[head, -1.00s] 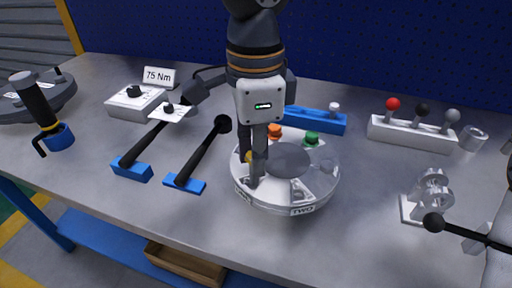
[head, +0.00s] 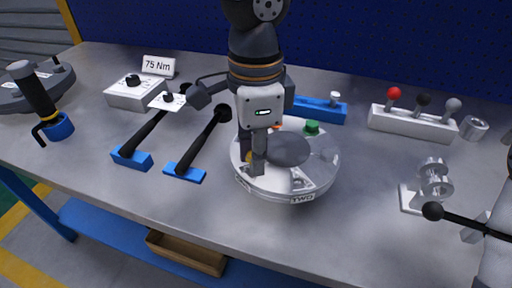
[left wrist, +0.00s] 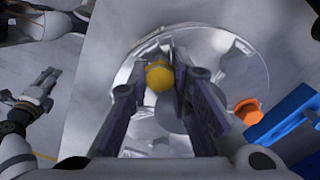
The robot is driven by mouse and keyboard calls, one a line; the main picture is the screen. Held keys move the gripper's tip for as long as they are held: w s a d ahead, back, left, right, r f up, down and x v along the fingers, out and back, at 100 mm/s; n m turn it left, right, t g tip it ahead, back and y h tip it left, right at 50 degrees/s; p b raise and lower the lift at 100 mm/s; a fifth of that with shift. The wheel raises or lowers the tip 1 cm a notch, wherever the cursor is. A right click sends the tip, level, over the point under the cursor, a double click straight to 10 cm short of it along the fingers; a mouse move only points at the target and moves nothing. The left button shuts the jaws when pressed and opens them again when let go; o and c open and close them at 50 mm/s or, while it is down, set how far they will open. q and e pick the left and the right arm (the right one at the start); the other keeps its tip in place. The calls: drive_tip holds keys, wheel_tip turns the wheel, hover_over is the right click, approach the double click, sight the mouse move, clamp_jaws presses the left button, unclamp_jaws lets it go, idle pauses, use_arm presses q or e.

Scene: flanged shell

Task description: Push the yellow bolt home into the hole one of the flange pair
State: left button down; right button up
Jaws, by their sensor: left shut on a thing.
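The flange pair is a round, shiny metal shell (head: 318,172) on the bench, with a "TWO" label on its front rim. My left gripper (head: 253,166) points down over the shell's left side. The yellow bolt (head: 248,157) is mostly hidden by the fingers in the head view. In the left wrist view, the yellow bolt's head (left wrist: 159,76) sits between the fingertips of my left gripper (left wrist: 155,85), which is shut on it. The hole beneath it is hidden, so how deep the bolt sits cannot be told. Part of my right arm (head: 496,258) shows at the right edge; its finger state is unclear.
Two black-handled tools with blue ends (head: 184,174) lie left. A metal fixture (head: 434,180) stands right. Bench front is clear.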

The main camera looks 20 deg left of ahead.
use_arm(q)
drive_tip(key=shift+f, duration=0.3)
drive_tip(key=c, duration=1.4)
unclamp_jaws()
drive_tip(key=shift+f, duration=0.1)
wheel_tip(320, 180, up, 12)
